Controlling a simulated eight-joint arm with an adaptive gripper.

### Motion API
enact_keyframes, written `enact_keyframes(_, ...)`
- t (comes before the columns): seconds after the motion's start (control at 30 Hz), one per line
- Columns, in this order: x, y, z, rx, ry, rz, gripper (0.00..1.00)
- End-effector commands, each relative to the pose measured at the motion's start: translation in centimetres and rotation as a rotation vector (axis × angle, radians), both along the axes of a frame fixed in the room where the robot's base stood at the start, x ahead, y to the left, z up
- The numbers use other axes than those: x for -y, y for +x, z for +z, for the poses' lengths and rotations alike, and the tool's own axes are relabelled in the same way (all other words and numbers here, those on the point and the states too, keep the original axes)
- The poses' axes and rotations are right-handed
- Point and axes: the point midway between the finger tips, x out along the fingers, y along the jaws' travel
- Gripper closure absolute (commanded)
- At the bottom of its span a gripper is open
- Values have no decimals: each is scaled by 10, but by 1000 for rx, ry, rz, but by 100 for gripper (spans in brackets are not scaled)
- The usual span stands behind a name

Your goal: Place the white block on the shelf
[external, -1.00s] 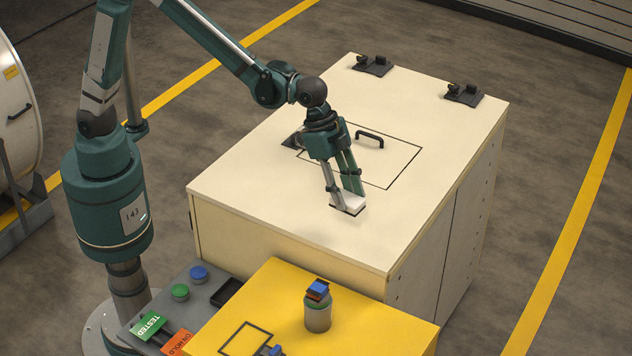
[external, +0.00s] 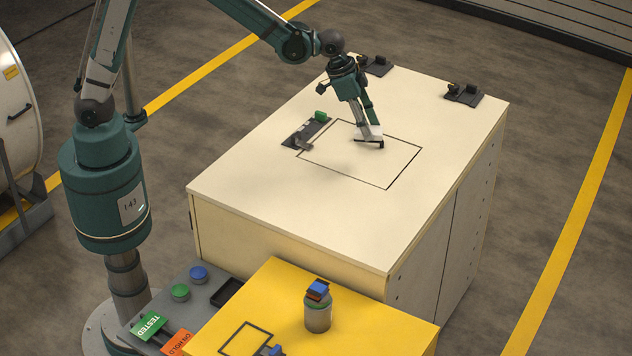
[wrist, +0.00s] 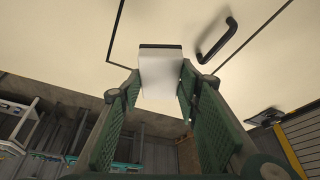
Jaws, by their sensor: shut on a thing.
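My gripper (external: 368,126) is shut on the white block (external: 370,132), tilted with its fingers pointing down over the cabinet top. In the wrist view, the white block (wrist: 160,75) sits between the green finger pads and has a dark far edge. It is over the black-outlined square on the cream top, beside the black handle (wrist: 217,39). In the external view the block and fingers partly cover the handle. I cannot tell whether the block touches the top. No separate shelf is clearly identifiable; the cream cabinet (external: 270,205) has a flat top.
Two black clamps (external: 463,94) stand on the back edge. The cabinet top's front is clear. A yellow table (external: 290,275) with a jar (external: 318,315) stands in front.

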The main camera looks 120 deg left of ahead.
Motion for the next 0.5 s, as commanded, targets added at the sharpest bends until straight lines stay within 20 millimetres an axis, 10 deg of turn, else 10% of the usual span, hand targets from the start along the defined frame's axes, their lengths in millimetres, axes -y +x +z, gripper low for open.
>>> enact_keyframes(0.5, -132, -91, 8, 3, 2, 257, 80)
